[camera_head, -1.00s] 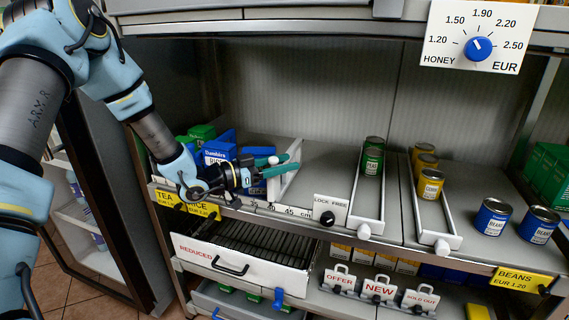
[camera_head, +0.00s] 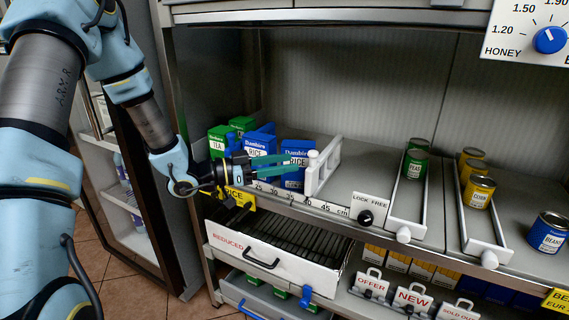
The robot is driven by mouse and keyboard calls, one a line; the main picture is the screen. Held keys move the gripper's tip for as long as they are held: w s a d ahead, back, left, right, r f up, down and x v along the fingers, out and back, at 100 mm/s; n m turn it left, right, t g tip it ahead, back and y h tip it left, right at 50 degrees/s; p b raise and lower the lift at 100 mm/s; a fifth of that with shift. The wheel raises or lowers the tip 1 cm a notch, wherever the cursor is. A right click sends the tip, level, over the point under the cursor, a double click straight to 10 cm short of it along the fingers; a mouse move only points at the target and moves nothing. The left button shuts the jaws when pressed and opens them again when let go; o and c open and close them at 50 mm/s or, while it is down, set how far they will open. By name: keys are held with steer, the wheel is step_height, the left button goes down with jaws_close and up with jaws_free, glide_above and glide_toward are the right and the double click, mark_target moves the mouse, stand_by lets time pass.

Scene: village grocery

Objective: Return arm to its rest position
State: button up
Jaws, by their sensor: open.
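My gripper (camera_head: 285,160) is at the left part of the shelf, at the end of my blue and grey arm. Its two teal fingers point right and are apart, with nothing seen held between them. They show in front of the blue rice boxes (camera_head: 297,148); whether they touch a box I cannot tell. The fingertips are close to the white shelf divider (camera_head: 326,166). The arm comes down from the upper left, in front of the open cabinet door.
Green tea boxes (camera_head: 217,141) stand behind the wrist. A lock knob (camera_head: 365,217) is on the shelf edge. Lanes with green cans (camera_head: 416,163) and yellow cans (camera_head: 479,191) are to the right. A white reduced drawer (camera_head: 270,255) is below.

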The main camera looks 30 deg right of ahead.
steer(key=w+a+f+n+t+y+p, duration=0.1)
steer(key=w+a+n+t+y, duration=0.4)
steer(key=w+a, duration=0.3)
steer(key=w+a+n+t+y+p, duration=0.2)
steer(key=w+a+n+t+y, duration=0.3)
steer(key=a, duration=0.5)
steer(key=s+a+r+n+y, duration=0.1)
steer(key=a+n+y, duration=0.15)
steer(key=a, duration=0.35)
steer(key=s+a+n+y, duration=0.1)
steer(key=a+y, duration=0.2)
steer(key=a, duration=0.2)
steer(key=s+a+r+n+g+y+p, duration=0.1)
steer(key=s+a+r+n+g+y, duration=0.1)
steer(key=s+a, duration=0.6)
steer(key=s+r+n+g, duration=0.1)
steer(key=s+n+g, duration=0.1)
steer(key=s+n, duration=0.1)
steer(key=shift+s+a+n+g+p, duration=0.3)
steer(key=shift+s+n, duration=0.05)
steer(key=shift+s, duration=0.4)
